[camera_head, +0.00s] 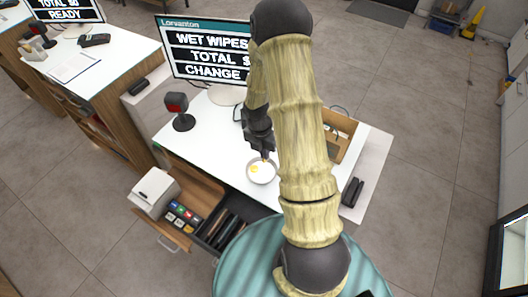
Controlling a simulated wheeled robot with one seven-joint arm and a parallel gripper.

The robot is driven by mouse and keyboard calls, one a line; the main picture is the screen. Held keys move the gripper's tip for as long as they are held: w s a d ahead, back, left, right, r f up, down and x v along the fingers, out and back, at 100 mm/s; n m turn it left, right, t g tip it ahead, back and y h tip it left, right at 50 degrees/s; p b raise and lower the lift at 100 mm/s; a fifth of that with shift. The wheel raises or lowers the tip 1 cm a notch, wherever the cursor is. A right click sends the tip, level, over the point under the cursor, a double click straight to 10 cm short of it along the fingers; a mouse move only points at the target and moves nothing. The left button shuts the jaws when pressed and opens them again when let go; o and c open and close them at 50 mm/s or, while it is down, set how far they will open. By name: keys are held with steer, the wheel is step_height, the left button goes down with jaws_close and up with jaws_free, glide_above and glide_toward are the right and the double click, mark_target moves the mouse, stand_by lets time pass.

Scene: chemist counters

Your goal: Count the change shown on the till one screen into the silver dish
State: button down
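The till one screen (205,52) reads "WET WIPES", "TOTAL $" and "CHANGE". My arm hides its right side, so the amounts do not show. The silver dish (262,178) sits on the white counter, with a small yellow coin-like piece (254,169) in its left part. My gripper (264,156) points down just above the dish's far rim. It is too small and dark to tell whether its fingers are open or hold something. The open till drawer (205,226) lies at the lower left, with small coloured compartments (183,213) and dark long slots.
A wooden box (340,132) is partly behind my arm, and a black object (352,192) lies at the right edge. A white printer-like box (154,191) stands beside the drawer. Floor is free at right.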

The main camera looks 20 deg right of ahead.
steer(key=shift+f+b, duration=2.85)
steer(key=shift+f, duration=0.4)
steer(key=c, duration=1.6)
jaws_free()
steer(key=shift+r, duration=0.1)
step_height(320, 180, up, 17)
steer(key=w+a+b, duration=0.1)
steer(key=b, duration=0.2)
steer(key=shift+w, duration=0.4)
steer(key=shift+a+r, duration=0.1)
